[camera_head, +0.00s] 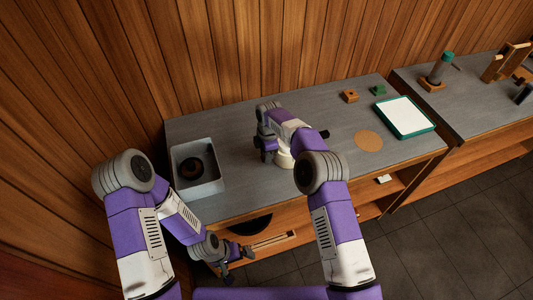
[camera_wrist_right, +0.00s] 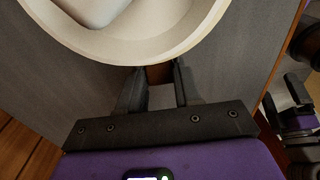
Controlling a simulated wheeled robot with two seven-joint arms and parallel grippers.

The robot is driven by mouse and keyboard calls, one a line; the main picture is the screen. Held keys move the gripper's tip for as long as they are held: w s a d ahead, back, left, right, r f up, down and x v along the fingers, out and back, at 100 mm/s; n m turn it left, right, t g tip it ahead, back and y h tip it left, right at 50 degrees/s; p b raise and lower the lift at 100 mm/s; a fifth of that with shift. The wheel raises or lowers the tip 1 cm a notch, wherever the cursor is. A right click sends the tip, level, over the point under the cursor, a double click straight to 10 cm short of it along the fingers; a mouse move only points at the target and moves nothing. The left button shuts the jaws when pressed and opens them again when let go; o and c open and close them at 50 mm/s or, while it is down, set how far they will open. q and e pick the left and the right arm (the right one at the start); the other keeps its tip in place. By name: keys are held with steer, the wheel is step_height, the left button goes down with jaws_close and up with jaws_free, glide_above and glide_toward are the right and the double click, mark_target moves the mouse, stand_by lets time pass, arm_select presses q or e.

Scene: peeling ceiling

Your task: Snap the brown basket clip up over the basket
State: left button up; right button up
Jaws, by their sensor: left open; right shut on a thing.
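A cream round basket (camera_head: 285,159) stands on the grey counter, largely hidden behind my right arm in the head view. Its curved rim (camera_wrist_right: 125,58) fills the top of the right wrist view, with a grey piece inside. The brown clip (camera_wrist_right: 159,74) shows as a small block just below the rim, between the fingertips of my right gripper (camera_wrist_right: 162,86). That gripper is shut on it; whether the clip touches the rim is unclear. In the head view my right gripper (camera_head: 267,152) is at the basket's left side. My left gripper (camera_head: 230,260) is open and empty, below the counter's front edge.
A white open box (camera_head: 217,186) holding a dark ring (camera_head: 192,168) stands at the counter's left. To the right are a cork disc (camera_head: 368,141), a green-edged white tray (camera_head: 405,116), a brown block (camera_head: 350,96) and a green block (camera_head: 378,90). A dark handle-like piece (camera_head: 324,134) lies near the basket.

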steer(key=shift+r+g+y, duration=0.3)
steer(key=shift+y, duration=0.5)
steer(key=o, duration=1.1)
steer(key=shift+c, duration=0.2)
steer(key=v, duration=0.7)
steer(key=shift+d+r, duration=0.15)
steer(key=shift+r, duration=0.1)
